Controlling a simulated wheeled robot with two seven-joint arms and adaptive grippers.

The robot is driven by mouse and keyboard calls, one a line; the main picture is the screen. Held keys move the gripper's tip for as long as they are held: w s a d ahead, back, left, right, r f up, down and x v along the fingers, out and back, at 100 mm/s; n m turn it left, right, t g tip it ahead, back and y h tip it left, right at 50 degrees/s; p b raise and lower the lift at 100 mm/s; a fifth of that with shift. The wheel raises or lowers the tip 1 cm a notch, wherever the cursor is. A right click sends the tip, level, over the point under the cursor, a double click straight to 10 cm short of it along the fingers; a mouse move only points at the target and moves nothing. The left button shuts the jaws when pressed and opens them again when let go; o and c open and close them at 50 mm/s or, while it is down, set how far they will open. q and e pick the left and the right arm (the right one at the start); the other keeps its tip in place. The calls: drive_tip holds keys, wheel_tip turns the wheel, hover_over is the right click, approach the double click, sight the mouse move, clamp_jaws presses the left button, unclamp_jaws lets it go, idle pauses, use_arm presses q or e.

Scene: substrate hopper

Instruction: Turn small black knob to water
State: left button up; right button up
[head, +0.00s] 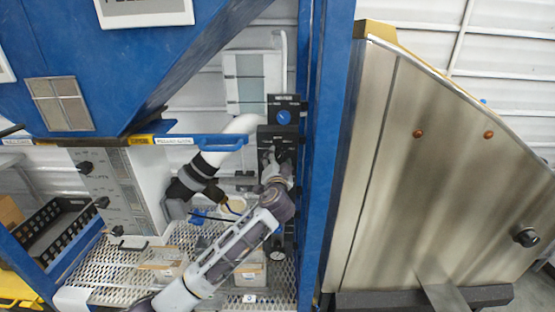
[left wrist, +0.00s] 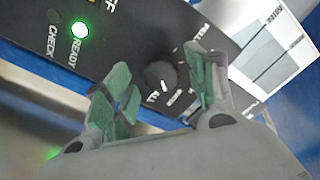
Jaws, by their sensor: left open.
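The small black knob (left wrist: 161,75) is on a black control panel (left wrist: 130,35) in the left wrist view. Its white mark points down in the picture, near a label that seems to read ALL; the other labels around it are too blurred to read. My left gripper (left wrist: 165,80) is open, with one green-padded finger on each side of the knob. I cannot tell whether the pads touch it. In the head view my left gripper (head: 275,160) is in front of the black panel (head: 264,136) and hides the knob.
A green READY light (left wrist: 80,30) glows on the panel. A blue round knob (head: 284,117) is on the box above. A blue post (head: 325,150) stands close on the right. A steel hopper (head: 430,180) is further right.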

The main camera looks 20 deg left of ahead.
use_arm(q)
drive_tip(key=v, duration=1)
drive_tip(key=shift+s, duration=0.2)
idle(0.3)
